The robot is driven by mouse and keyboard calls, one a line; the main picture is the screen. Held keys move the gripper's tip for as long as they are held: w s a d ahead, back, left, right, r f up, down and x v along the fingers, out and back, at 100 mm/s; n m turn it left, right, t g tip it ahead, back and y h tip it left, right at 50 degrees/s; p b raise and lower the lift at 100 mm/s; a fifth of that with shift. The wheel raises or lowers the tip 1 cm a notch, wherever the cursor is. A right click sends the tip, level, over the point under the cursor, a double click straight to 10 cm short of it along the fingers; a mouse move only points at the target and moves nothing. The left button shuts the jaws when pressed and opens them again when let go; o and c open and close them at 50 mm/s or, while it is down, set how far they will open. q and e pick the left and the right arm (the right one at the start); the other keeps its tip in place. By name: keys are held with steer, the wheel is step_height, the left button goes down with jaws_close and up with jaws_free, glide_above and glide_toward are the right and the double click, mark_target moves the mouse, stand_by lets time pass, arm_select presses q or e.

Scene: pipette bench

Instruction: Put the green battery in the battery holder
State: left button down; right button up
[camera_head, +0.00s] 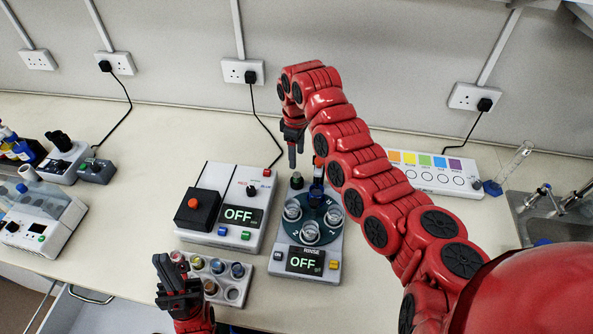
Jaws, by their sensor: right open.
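I cannot make out a green battery or a battery holder for certain in the head view. My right gripper (294,156) points down above the back of the rinse device (333,270), open, with nothing seen between its fingers. My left gripper (176,283) is low at the front, beside the left end of a small white rack (246,285) with several round slots. Some slots hold small coloured vials or cylinders, and my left gripper partly covers that end. Whether its jaws are open or hold something is unclear.
A white device reading OFF (191,237) with a black box and red button stands left of the rinse device. A colour-patch panel (448,190) lies at the back right, near a sink (567,226). More equipment stands at the far left.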

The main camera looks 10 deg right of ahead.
step_height(320, 180, up, 4)
steer(key=shift+s+r, duration=0.1)
steer(key=shift+r, duration=0.15)
steer(key=shift+f, duration=0.1)
stand_by(0.4)
